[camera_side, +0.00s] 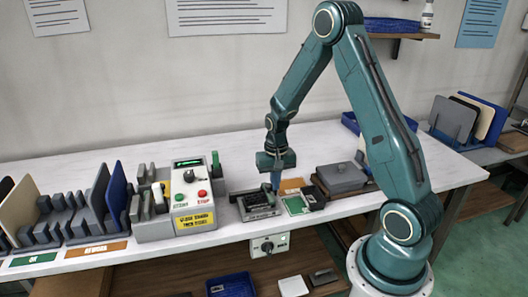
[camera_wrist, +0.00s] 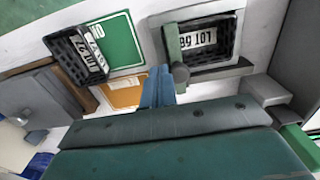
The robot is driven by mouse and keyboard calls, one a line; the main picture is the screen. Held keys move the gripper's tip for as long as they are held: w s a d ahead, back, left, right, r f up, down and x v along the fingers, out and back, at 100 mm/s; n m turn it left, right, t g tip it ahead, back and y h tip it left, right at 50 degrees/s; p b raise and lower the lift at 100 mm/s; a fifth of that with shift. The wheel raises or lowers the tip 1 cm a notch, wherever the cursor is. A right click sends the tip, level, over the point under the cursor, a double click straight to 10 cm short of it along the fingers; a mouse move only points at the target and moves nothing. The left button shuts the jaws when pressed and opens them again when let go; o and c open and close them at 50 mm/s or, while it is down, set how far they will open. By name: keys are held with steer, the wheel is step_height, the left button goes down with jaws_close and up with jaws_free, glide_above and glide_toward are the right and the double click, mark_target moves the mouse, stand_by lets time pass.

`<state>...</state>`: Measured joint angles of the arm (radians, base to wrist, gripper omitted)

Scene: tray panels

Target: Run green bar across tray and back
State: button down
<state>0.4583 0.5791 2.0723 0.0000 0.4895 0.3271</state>
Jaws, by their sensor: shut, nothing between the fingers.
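A dark tray (camera_side: 260,206) with a white lot label sits in a pale fixture near the bench's front edge. It also shows at the top of the wrist view (camera_wrist: 232,30). A dull green bar (camera_wrist: 173,45) with a dark round knob (camera_wrist: 180,73) lies across one end of the tray. My gripper (camera_side: 275,184) points down beside that end of the tray. In the wrist view its blue fingers (camera_wrist: 158,78) are together and empty, just left of the knob. Whether they touch the knob cannot be told.
A second dark tray (camera_wrist: 82,55) lies partly on a green card (camera_wrist: 122,42), with an orange card (camera_wrist: 125,95) close by. A grey lidded box (camera_side: 342,177) stands to the right. A control box (camera_side: 190,190) with buttons and upright grey racks (camera_side: 75,215) fill the left.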

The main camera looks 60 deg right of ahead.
steer(key=shift+w+a, duration=1.15)
steer(key=shift+w, duration=0.05)
steer(key=shift+w+a, duration=1.2)
steer(key=shift+a, duration=0.05)
steer(key=shift+w+a, duration=1.15)
steer(key=shift+s+d, duration=0.3)
steer(key=shift+d, duration=0.05)
stand_by(0.6)
